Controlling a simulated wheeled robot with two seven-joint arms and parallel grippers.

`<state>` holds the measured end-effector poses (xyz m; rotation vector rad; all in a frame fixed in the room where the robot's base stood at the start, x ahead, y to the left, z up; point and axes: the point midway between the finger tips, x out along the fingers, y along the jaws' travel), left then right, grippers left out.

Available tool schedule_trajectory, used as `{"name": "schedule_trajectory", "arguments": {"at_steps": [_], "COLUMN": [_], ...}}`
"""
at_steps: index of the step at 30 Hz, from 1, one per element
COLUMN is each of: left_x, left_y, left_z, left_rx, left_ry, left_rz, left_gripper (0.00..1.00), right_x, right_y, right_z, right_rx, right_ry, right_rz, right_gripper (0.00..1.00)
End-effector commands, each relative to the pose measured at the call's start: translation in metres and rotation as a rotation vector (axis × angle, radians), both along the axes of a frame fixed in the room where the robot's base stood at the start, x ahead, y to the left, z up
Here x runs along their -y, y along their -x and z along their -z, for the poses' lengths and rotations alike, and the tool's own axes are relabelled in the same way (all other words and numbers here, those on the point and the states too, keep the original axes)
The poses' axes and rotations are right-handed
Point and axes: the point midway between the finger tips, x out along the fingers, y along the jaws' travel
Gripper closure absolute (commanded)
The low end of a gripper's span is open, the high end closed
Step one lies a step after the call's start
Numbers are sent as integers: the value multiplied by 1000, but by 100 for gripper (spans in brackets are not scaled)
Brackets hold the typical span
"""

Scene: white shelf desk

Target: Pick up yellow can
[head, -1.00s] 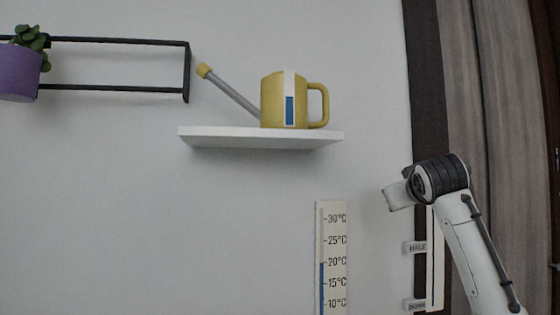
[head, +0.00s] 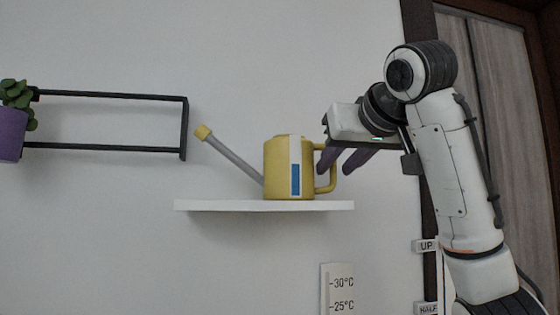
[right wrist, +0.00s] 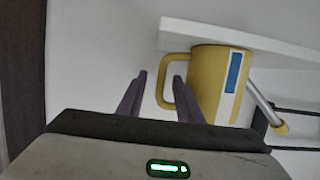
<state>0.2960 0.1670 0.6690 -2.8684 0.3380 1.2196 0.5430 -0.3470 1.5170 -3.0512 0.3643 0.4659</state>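The yellow can (head: 278,168) is a watering can with a grey spout, a yellow spout tip and a white and blue patch. It stands upright on a white wall shelf (head: 240,206), handle to the right. My right gripper (head: 335,172) is open at the handle, its dark fingers pointing down-left. In the right wrist view the can (right wrist: 210,80) appears upside down below the shelf (right wrist: 240,40). There the handle shows near the right-hand finger of my gripper (right wrist: 160,75); I cannot tell whether they touch. My left gripper is out of view.
A black wall rack (head: 110,95) and a purple pot (head: 10,135) with a green plant are at the left. A thermometer board (head: 338,290) is below the shelf. Small labels (head: 426,246) are at the lower right. The wall above the can is clear.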

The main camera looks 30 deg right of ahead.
Motion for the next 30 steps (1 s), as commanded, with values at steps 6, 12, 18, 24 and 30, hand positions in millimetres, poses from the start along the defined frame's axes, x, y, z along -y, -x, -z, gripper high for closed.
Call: {"name": "schedule_trajectory", "arguments": {"at_steps": [6,12,18,24,30], "left_x": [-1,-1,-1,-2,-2], "left_y": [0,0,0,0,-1], "left_z": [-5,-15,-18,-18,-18], "left_rx": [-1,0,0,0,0], "left_ry": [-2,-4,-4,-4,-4], "left_rz": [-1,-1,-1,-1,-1], "left_gripper": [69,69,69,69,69], "right_x": [3,9,12,12,12], "right_y": [-17,-43,-59,-59,-59], "right_z": [6,20,25,26,25], "right_rx": [-1,-3,1,2,2], "right_ry": [-1,-1,-2,-2,-2], "right_rz": [0,0,-1,-1,-1], "right_gripper": [68,68,68,68,100]}}
